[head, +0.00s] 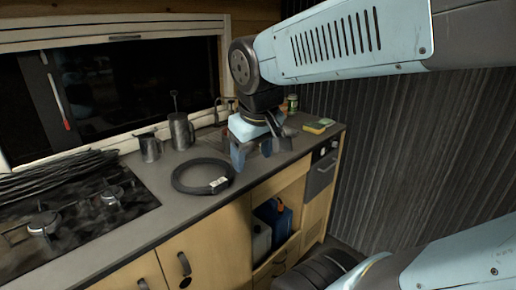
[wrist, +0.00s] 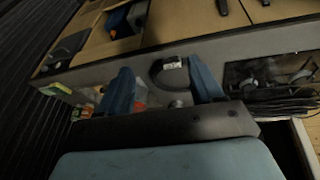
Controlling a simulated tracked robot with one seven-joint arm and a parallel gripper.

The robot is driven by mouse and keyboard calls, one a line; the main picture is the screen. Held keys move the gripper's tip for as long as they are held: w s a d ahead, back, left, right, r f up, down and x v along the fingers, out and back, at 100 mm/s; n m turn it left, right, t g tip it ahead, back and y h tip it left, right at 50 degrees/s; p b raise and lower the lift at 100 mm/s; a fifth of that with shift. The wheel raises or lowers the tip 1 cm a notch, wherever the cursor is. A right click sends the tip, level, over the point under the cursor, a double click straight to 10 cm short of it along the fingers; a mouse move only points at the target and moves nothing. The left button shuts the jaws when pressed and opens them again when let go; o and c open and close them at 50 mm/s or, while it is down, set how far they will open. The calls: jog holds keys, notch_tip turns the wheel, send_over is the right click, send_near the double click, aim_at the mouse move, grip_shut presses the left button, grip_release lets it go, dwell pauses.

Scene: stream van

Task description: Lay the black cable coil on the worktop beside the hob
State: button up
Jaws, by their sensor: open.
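The black cable coil (head: 179,181) lies flat as a ring on the grey worktop (head: 150,240), to the right of the hob (head: 70,218), with a white label on its right side. In the wrist view the coil (wrist: 155,76) shows beyond and between my fingers, partly cut off from sight. My gripper (head: 253,160) is open, pointing down over the worktop just right of the coil. In the wrist view its two blue fingers (wrist: 160,68) are spread with nothing held between them. Grey worktop shows between the coil and the hob.
A metal jug (head: 150,148) and a taller metal pot (head: 181,132) stand behind the coil. A bundle of black cable (head: 50,176) lies along the hob's back. A sponge (head: 318,127) lies near the worktop's right end. Below is an open shelf with blue containers (head: 274,222).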

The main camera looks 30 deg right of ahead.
jog(key=shift+s+d+r+m+t+y, duration=0.2)
jog(key=shift+s+r+m+t+y, duration=0.2)
jog(key=shift+s+r+m+t, duration=0.45)
